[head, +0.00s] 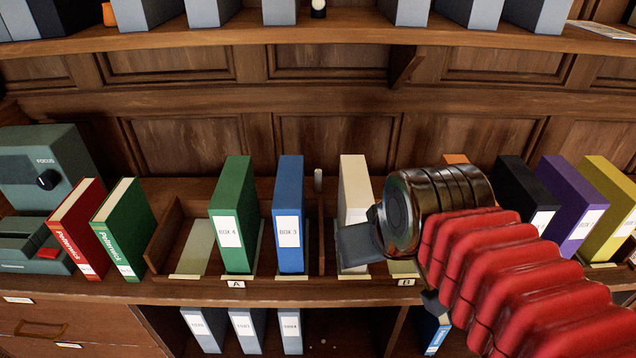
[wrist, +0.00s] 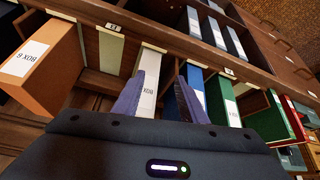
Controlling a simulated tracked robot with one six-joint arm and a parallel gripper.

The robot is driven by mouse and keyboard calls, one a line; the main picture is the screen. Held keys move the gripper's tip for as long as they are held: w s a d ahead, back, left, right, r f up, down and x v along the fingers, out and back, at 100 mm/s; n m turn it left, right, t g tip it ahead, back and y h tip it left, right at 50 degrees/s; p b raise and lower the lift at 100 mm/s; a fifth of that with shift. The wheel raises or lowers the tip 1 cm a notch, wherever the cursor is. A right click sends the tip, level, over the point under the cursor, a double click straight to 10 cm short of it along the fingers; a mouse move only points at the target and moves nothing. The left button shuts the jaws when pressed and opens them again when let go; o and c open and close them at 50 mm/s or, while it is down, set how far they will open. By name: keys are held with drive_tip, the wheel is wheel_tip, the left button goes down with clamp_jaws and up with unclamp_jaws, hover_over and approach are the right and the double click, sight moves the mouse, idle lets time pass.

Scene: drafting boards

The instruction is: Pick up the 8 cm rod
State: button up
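A small pale grey upright rod-like piece (head: 318,181) shows in the head view, between the blue box file and the cream box file, at the top of a wooden divider. Its lower part and its length cannot be told. I cannot make it out in the wrist view. My gripper (wrist: 162,78) is open in the wrist view, its two bluish-grey fingers apart with nothing seen held between them. In the head view my gripper (head: 355,244) is in front of the cream box file, right of and lower in the picture than the rod-like piece; one finger shows.
Green (head: 237,200), blue (head: 290,205) and cream (head: 354,185) box files stand on the shelf. Black (head: 514,185), purple (head: 570,205) and yellow (head: 610,205) ones stand right. A green-grey machine (head: 45,165) is at left. My arm hides part of the right side.

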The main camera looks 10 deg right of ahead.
drive_tip(key=shift+t, duration=0.4)
drive_tip(key=w+d+r, duration=0.1)
drive_tip(key=w+r, duration=0.1)
drive_tip(key=w, duration=0.1)
drive_tip(key=w+d+r, duration=0.1)
drive_tip(key=w+r, duration=0.1)
drive_tip(key=w, duration=0.2)
drive_tip(key=w+d+r, duration=0.2)
drive_tip(key=w, duration=0.1)
drive_tip(key=shift+w+r, duration=0.35)
drive_tip(key=shift+w, duration=0.05)
drive_tip(key=w+d+m+t, duration=0.1)
drive_tip(key=w+d+m, duration=0.1)
drive_tip(key=w+d, duration=1.6)
drive_tip(key=w+d+f+m+t, duration=0.15)
drive_tip(key=w+d, duration=0.25)
drive_tip(key=d, duration=1.1)
drive_tip(key=w+a+f+n+g+y, duration=0.1)
drive_tip(key=w+a+f+n, duration=0.2)
drive_tip(key=a, duration=0.4)
drive_tip(key=w+a+f+n+g+y, duration=0.1)
drive_tip(key=w+a+f+n, duration=0.2)
drive_tip(key=a, duration=0.5)
drive_tip(key=a+f+n+g, duration=0.3)
drive_tip(key=a+n+g, duration=0.1)
drive_tip(key=a, duration=1.5)
drive_tip(key=shift+s+f+n+y, duration=0.15)
drive_tip(key=shift+s+n+y, duration=0.25)
drive_tip(key=shift+n, duration=0.25)
